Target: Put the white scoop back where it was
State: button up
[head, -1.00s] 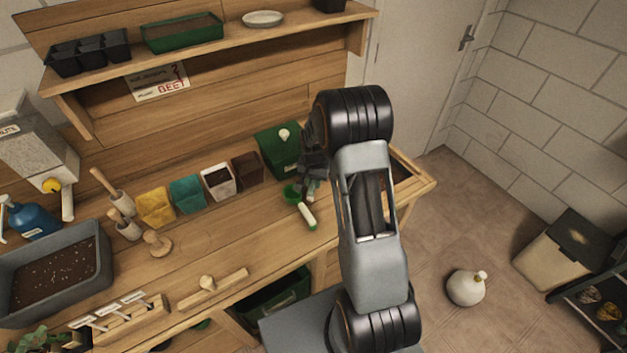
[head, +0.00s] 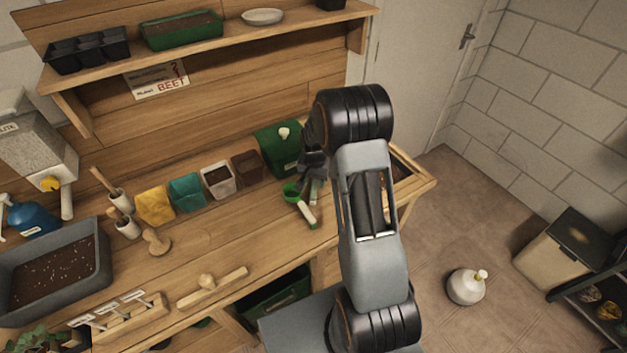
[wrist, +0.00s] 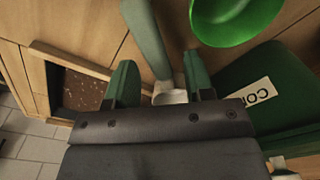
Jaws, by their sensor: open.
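My gripper (wrist: 160,85) is open, with its two green fingers pointing away from the wrist camera. Between them, in the wrist view, is what looks like the white scoop: a pale grey-green handle (wrist: 146,38) running to a whitish end (wrist: 170,97), partly hidden by my gripper. A gap shows beside each finger; I cannot tell whether either touches it. In the head view my gripper (head: 309,180) is low over the right end of the bench. A green scoop (head: 291,191) with a cream handle lies in front of it; its green bowl (wrist: 235,18) also shows in the wrist view.
A green lidded box (head: 278,148) stands close behind and left of my gripper; its label shows in the wrist view. A soil-filled recess (wrist: 85,88) lies at the right.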

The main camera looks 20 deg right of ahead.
aim_at(314, 184)
notch_tip(314, 184, up, 12)
jog(key=b, duration=0.2)
jog(key=s+a+r+n+t, duration=0.2)
jog(key=s+a+r+n, duration=0.1)
jog(key=s, duration=0.7)
jog(key=s+a+r+n+t, duration=0.2)
jog(key=s+a+r+n, duration=0.2)
jog(key=s, duration=0.6)
notch_tip(314, 184, up, 2)
jog(key=shift+s+a+r+n, duration=0.1)
jog(key=shift+s+a+n, duration=0.2)
jog(key=shift+a, duration=0.95)
jog(key=shift+c, duration=0.5)
